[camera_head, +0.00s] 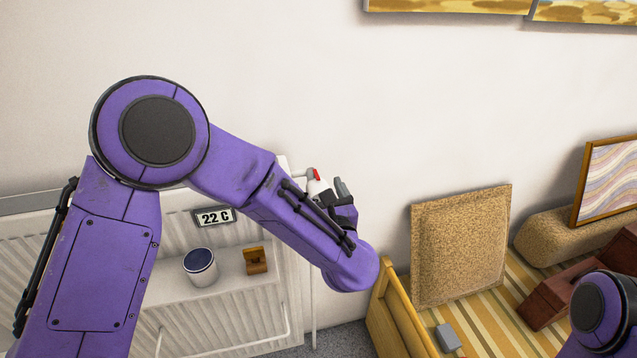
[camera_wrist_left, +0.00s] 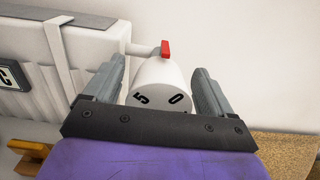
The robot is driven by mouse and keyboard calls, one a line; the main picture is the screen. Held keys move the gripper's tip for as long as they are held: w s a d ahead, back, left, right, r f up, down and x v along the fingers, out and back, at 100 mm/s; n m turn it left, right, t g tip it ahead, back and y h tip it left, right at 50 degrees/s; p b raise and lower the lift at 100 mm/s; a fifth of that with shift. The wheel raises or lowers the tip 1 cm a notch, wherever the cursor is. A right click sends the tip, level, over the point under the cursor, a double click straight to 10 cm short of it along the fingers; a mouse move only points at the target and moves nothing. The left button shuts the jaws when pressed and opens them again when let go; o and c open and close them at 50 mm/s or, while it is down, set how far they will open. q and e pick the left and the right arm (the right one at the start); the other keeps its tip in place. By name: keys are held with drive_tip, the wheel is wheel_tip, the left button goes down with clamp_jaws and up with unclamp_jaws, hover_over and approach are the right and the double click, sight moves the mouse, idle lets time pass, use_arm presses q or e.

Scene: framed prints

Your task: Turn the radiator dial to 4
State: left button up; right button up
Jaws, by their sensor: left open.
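The radiator dial (camera_wrist_left: 160,82) is a white knob on the pipe at the radiator's upper right corner, with a fixed red pointer (camera_wrist_left: 165,48) behind it. The digits 5 and 0 show on the near side of the dial; the number at the pointer is hidden. My left gripper (camera_wrist_left: 160,74) is open, one finger on each side of the dial, with no clear contact. In the head view the dial (camera_head: 317,187) is partly covered by my left gripper (camera_head: 329,190). The white radiator (camera_head: 270,300) stands behind my left arm. My right gripper is out of view.
A 22 C display (camera_head: 215,216), a white cup (camera_head: 200,268) and a small wooden holder (camera_head: 256,260) are at the radiator. The wall above the dial is clear.

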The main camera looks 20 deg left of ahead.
use_arm(q)
drive_tip(key=shift+w+a, duration=0.15)
drive_tip(key=shift+w, duration=0.2)
drive_tip(key=c, duration=0.9)
drive_tip(key=shift+c, duration=0.2)
drive_tip(key=m+b, duration=0.1)
drive_tip(key=m, duration=0.2)
drive_tip(key=shift+f+b, duration=0.15)
drive_tip(key=shift+b, duration=0.2)
drive_tip(key=shift+m+b, duration=0.45)
drive_tip(key=shift+m, duration=1.45)
